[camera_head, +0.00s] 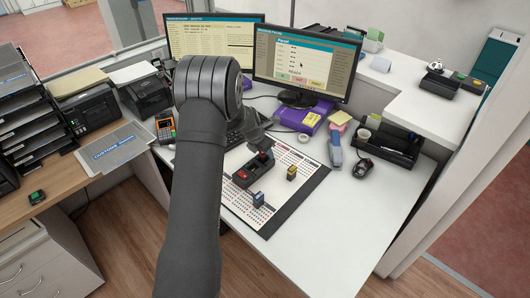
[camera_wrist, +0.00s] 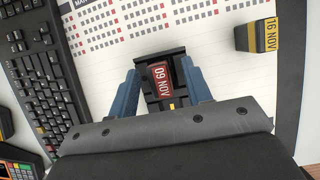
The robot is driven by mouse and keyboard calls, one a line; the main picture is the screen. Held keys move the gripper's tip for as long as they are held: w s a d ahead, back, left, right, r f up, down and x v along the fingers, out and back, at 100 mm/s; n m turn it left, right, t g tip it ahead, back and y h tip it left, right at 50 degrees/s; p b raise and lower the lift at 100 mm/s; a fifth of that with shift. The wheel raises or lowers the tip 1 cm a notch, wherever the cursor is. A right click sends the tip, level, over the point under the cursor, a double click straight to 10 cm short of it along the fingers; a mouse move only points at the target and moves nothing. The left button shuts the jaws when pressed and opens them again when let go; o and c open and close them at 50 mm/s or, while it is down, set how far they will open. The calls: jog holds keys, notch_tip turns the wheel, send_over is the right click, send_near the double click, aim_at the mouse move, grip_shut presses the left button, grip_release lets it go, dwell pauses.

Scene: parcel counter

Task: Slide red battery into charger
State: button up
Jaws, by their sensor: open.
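A black charger (camera_head: 252,174) with red parts lies on the desk calendar in the head view. My gripper (camera_wrist: 163,72) is open, with one finger on each side of the black surround. In the head view my gripper (camera_head: 266,152) is low over the charger's far end. I cannot tell from these frames how far the red battery sits in the charger.
A blue block (camera_head: 258,200) stands nearer. The keyboard (camera_wrist: 38,80) is at the left in the wrist view. The white desk is clear at the front right.

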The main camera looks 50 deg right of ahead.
jog(key=v, duration=1.6)
jog(key=shift+f, duration=0.15)
jog(key=x, duration=1.7)
jog(key=shift+d+f, duration=0.1)
